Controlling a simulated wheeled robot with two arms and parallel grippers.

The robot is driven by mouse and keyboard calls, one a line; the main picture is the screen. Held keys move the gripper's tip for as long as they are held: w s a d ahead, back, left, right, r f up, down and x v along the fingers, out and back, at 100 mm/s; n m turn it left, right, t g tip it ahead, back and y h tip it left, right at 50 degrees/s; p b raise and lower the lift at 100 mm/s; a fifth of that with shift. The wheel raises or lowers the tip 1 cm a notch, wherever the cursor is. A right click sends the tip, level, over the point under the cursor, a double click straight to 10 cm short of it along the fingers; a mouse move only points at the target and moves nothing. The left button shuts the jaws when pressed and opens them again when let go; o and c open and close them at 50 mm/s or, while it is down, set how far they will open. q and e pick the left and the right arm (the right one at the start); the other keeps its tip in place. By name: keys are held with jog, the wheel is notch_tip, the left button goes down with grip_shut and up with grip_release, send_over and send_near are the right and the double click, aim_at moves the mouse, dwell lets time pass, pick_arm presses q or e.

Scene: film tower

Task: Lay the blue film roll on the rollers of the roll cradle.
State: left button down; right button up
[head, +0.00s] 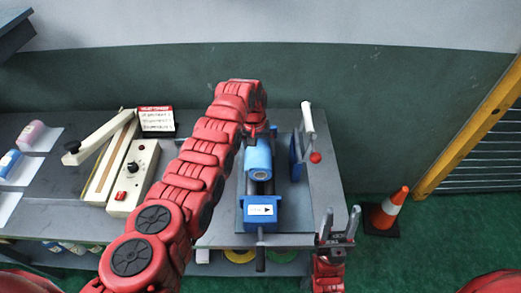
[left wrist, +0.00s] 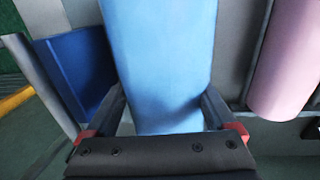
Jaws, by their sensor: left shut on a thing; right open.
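The blue film roll (head: 258,157) is held by my left gripper (head: 259,131), above the back part of the roll cradle (head: 261,212) in the head view. In the left wrist view the roll (left wrist: 160,50) lies between the two fingers of the left gripper (left wrist: 164,108). The cradle has a blue front block with a white arrow label, and dark rollers run back from it under the roll. I cannot tell whether the roll touches the rollers. My right gripper (head: 338,224) is open and empty at the bench's front right corner.
A cream sealer (head: 132,178) is left of my arm. Pink (head: 31,133) and blue (head: 9,163) rolls lie far left. A traffic cone (head: 388,208) stands on the floor.

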pick_arm(q)
jog(key=shift+f+b, duration=0.45)
jog(key=shift+f, duration=0.1)
jog(key=shift+r, duration=0.15)
jog(key=shift+r, duration=0.5)
dwell(2.0)
jog(key=shift+f+b, duration=0.55)
jog(key=shift+f, duration=0.1)
grip_release()
